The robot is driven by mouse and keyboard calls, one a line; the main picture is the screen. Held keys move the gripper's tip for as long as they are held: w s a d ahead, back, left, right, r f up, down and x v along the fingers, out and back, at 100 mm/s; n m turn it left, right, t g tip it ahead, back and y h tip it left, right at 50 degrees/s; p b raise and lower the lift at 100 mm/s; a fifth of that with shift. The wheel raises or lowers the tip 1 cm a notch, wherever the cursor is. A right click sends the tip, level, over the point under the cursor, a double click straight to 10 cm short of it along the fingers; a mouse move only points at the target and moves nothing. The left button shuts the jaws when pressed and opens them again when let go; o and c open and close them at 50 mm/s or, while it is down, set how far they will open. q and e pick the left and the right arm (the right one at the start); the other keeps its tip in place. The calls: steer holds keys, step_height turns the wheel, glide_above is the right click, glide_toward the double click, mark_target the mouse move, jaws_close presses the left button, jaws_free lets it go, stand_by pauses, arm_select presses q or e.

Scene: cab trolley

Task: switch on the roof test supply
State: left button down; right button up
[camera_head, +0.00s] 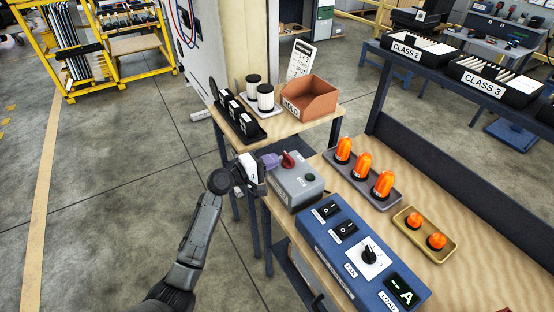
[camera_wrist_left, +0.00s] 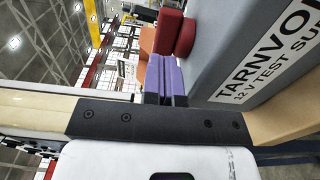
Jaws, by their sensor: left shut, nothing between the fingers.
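A grey supply box (camera_head: 297,184) with a red rotary knob (camera_head: 288,160) on top stands at the near left corner of the bench. In the left wrist view the box (camera_wrist_left: 245,60) fills the upper right, and its side lettering reads in part "TARNVO" and "12 V TEST SU". My left gripper (camera_head: 270,161), with purple fingertips, is beside the knob on its left. The fingers are shut and empty in the left wrist view (camera_wrist_left: 166,76). The red knob (camera_wrist_left: 175,34) is just beyond the tips; I cannot tell whether they touch. My right gripper is not in view.
A blue panel (camera_head: 352,262) with two rocker switches, a black dial and a display stands nearer. A side table behind holds an orange bin (camera_head: 310,97) and filters (camera_head: 265,97). Open floor lies left.

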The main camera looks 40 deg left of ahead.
arm_select(q)
steer(key=shift+x, duration=1)
steer(key=shift+w+a, duration=0.2)
steer(key=shift+a, duration=0.1)
steer(key=shift+w, duration=0.1)
steer(key=shift+a, duration=0.25)
steer(key=s+a, duration=0.8)
steer(key=a, duration=0.3)
steer(key=shift+a, duration=0.1)
